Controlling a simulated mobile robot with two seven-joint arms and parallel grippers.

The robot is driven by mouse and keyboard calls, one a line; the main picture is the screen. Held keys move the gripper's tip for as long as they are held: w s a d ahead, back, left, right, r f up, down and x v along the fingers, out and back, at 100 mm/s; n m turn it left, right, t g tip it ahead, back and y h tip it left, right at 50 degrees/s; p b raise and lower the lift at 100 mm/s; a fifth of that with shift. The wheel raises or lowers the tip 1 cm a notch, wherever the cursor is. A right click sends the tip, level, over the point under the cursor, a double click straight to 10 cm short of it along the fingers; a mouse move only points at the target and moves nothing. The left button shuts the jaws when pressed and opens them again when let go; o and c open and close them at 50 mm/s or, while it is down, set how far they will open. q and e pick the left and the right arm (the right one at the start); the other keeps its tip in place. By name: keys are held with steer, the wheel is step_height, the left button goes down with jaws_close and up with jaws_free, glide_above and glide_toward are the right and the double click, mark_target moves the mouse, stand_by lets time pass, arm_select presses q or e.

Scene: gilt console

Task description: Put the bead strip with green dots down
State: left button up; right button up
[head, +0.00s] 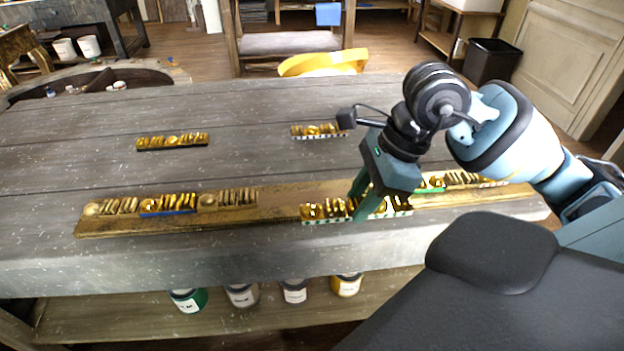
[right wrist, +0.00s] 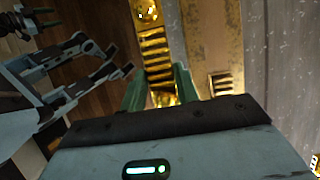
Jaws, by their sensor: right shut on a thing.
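The bead strip with green dots (head: 312,213) has gold beads on a pale, dotted base. My right gripper (head: 362,208) is shut around its middle. The strip appears level, over the front edge of the long gilt board (head: 260,215); the gap beneath cannot be told. In the right wrist view the strip (right wrist: 152,45) runs up between the green fingers (right wrist: 160,92), beside the brown board (right wrist: 215,35). In that view a small part with greenish prongs (right wrist: 42,16) at top left looks like my left gripper; its opening is unclear.
A blue-based strip (head: 168,206) and a green-based strip (head: 432,185) sit on the board. A black-based strip (head: 172,142) and another dotted strip (head: 318,131) lie behind on the grey table (head: 60,165). Paint cans (head: 242,295) stand below. The table between strips is clear.

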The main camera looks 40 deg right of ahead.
steer(key=p, duration=0.2)
glide_above(310, 197)
steer(key=s, duration=0.2)
steer(key=shift+f, duration=0.3)
arm_select(q)
steer(key=shift+w+a+r, duration=0.1)
steer(key=shift+w+r, duration=0.05)
steer(key=shift+r, duration=0.4)
steer(key=shift+w+a+r, duration=0.1)
steer(key=shift+r, duration=0.4)
arm_select(e)
steer(key=shift+w+f, duration=0.2)
steer(key=shift+w, duration=0.4)
steer(key=shift+w+f, duration=0.15)
steer(key=shift+w, duration=0.3)
steer(key=shift+f, duration=1.6)
arm_select(q)
steer(key=shift+w+r+t, duration=0.3)
steer(key=shift+w, duration=0.15)
arm_select(e)
steer(key=shift+f, duration=0.15)
steer(key=o, duration=1)
arm_select(q)
steer(key=shift+s+f, duration=0.15)
steer(key=shift+s, duration=0.1)
